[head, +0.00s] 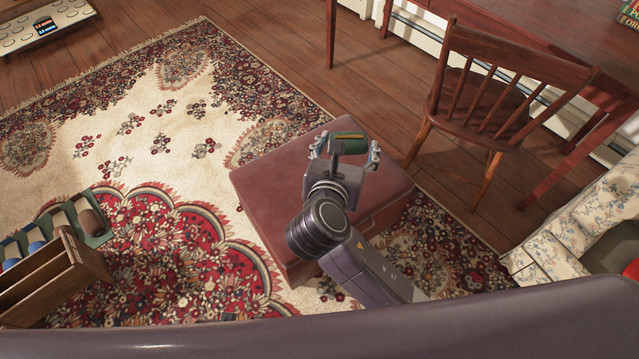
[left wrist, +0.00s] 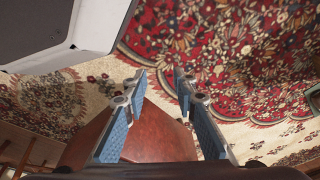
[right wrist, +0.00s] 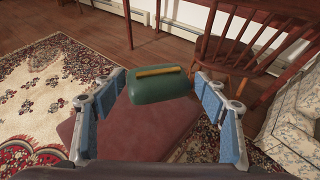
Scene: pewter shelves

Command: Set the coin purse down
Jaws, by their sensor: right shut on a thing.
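The coin purse (head: 349,145) is green with a yellow strip along its top. My right gripper (head: 346,150) is shut on it in the head view. In the right wrist view the purse (right wrist: 160,86) sits between the two fingertips, with the reddish-brown leather case (right wrist: 140,140) below and behind it. The case (head: 275,185) stands on the rug in the head view, and my right arm covers part of its top. My left gripper (left wrist: 155,90) shows in the left wrist view, with its fingers apart and nothing between them.
A wooden chair (head: 485,95) and a table (head: 560,35) stand at the upper right. A floral armchair (head: 570,225) is at the right edge. The patterned rug (head: 180,130) has open room.

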